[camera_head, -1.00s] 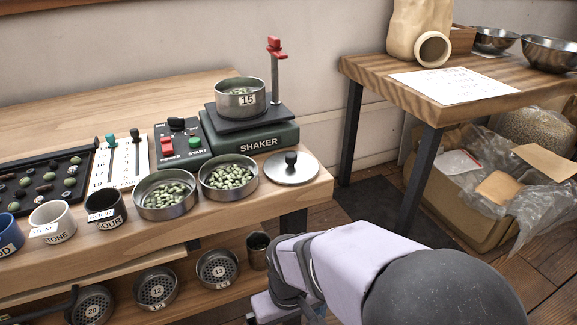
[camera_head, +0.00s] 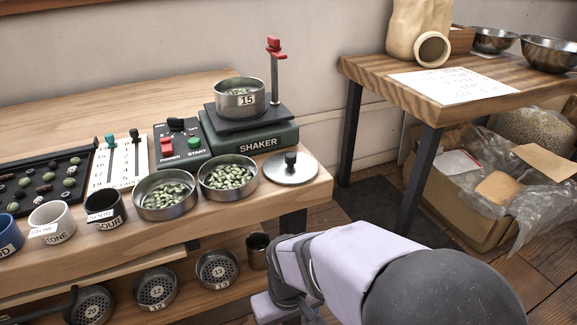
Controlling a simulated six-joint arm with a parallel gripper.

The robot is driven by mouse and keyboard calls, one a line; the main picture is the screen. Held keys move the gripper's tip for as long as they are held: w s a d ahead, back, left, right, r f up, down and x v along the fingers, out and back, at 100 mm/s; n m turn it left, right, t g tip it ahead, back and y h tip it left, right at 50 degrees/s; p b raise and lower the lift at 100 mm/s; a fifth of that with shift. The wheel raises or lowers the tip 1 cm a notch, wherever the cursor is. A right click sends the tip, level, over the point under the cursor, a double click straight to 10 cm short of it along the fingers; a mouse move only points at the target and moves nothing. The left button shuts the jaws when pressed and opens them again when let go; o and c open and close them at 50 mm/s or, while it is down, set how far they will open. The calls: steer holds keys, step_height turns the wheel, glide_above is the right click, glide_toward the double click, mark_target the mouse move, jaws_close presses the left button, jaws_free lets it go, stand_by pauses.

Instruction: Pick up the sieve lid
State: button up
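The sieve lid (camera_head: 290,171) is a round, flat silver disc with a black knob on top. It lies on the wooden bench at its right front corner, right of a sieve pan of green beans and in front of the shaker. The sieve marked 15 (camera_head: 240,99) sits open on the shaker plate (camera_head: 247,127) with green beans inside. My arm is at the bottom, in front of the bench and below the lid. Only the arm's links show clearly; the gripper's fingers cannot be made out.
Two pans of green beans (camera_head: 165,207) (camera_head: 228,189) stand close to the lid's left. The shaker's upright clamp post (camera_head: 275,72) with a red handle rises behind the lid. Cups (camera_head: 105,205) line the front left. Numbered sieves (camera_head: 217,268) sit on the shelf below. Space right of the bench is open.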

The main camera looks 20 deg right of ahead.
steer(key=c, duration=0.7)
